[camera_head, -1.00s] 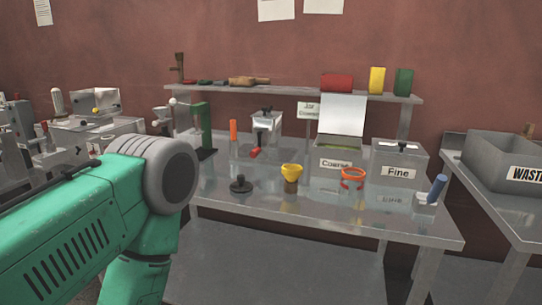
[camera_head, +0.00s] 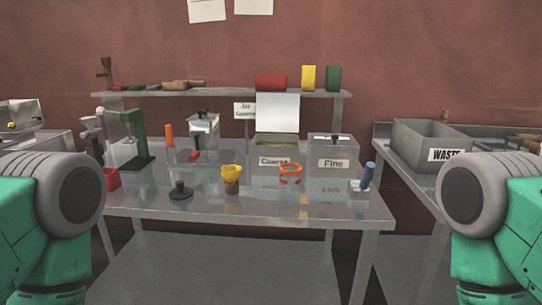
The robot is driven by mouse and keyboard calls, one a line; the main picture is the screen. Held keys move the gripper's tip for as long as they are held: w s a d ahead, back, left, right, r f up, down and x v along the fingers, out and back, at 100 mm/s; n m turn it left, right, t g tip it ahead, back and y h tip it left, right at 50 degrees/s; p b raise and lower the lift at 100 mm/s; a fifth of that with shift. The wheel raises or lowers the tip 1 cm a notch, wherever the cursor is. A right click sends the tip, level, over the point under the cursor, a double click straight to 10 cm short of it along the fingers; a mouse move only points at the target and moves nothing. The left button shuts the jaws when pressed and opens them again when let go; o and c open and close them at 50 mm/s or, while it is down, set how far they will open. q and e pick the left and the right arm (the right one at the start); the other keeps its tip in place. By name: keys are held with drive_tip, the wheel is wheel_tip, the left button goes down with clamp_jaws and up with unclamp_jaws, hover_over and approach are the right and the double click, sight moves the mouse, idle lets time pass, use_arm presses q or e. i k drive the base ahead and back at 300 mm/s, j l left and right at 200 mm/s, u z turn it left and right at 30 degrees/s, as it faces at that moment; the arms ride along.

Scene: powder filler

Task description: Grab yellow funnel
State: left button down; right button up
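The yellow funnel (camera_head: 232,171) sits near the front middle of the metal table (camera_head: 330,210), on top of a small brownish holder or jar (camera_head: 232,187). Parts of my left arm show at the left edge and parts of my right arm at the right edge. Neither gripper shows in the head view. Nothing blocks the view of the funnel.
A black knob-like object (camera_head: 181,191) stands left of the funnel, and an orange-red ring (camera_head: 290,173) stands right of it. Behind are the Coarse box (camera_head: 273,161) and Fine box (camera_head: 333,163). The waste bin (camera_head: 430,145) is farther right.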

sight(231, 173)
drive_tip(key=i+j+z, duration=0.3)
drive_tip(key=i+j, duration=0.15)
drive_tip(key=j, duration=0.25)
drive_tip(key=i+j+z, duration=0.15)
drive_tip(key=j, duration=0.25)
drive_tip(key=i+j+z, duration=0.15)
drive_tip(key=j, duration=0.3)
drive_tip(key=i, duration=0.05)
